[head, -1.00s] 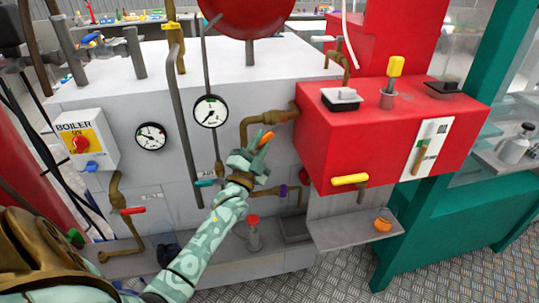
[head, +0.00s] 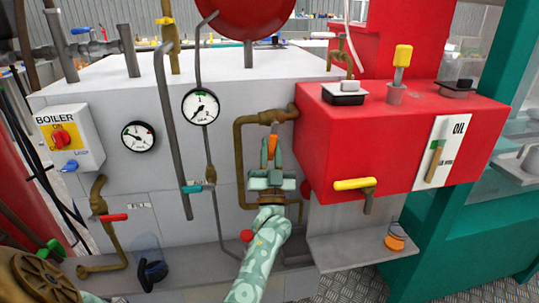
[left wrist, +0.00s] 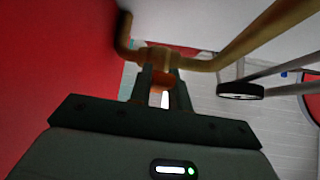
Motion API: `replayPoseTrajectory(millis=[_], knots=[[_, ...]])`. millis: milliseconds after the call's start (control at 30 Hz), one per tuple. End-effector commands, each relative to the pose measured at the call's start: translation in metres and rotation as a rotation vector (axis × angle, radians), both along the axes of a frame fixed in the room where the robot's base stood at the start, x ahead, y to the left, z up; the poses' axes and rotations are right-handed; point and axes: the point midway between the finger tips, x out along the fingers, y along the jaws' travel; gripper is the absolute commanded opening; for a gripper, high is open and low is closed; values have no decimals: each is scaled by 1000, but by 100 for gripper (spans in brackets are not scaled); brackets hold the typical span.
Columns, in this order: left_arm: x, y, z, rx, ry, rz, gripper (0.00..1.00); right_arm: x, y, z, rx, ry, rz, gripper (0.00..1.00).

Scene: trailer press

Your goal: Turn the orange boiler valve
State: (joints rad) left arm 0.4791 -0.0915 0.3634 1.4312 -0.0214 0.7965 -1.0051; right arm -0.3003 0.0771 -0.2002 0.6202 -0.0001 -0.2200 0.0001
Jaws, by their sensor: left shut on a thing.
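The orange boiler valve (head: 275,127) sits on a brass pipe on the boiler's pale front, left of the red box. Only a small orange part of its handle shows. My left gripper (head: 271,147) points up at it from below, and its fingers are shut around the handle. In the left wrist view the orange valve (left wrist: 161,80) shows between the two dark fingers (left wrist: 161,92), just under the brass pipe joint. The fingers hide part of the handle. My right gripper is not in view.
The red oil box (head: 400,140) stands close on the right, with a yellow-handled valve (head: 354,184) below its front. Gauges (head: 201,106), a teal-handled valve (head: 196,188) and a grey pipe (head: 172,130) are on the left. A shelf (head: 345,250) juts out at lower right.

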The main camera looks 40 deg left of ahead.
Motion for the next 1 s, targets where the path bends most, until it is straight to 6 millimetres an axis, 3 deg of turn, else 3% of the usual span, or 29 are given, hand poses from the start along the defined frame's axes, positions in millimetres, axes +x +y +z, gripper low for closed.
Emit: replayPoseTrajectory(millis=[533,567,633,1000], knots=[[2,-2,-3,-22,-16,-1,0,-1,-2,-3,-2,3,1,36],[2,-1,-3,-22,-16,-1,22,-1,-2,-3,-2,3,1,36],[2,-1,-3,-21,-16,-1,41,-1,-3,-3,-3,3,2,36],[1,0,-6,-19,-18,0,41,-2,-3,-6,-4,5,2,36]])
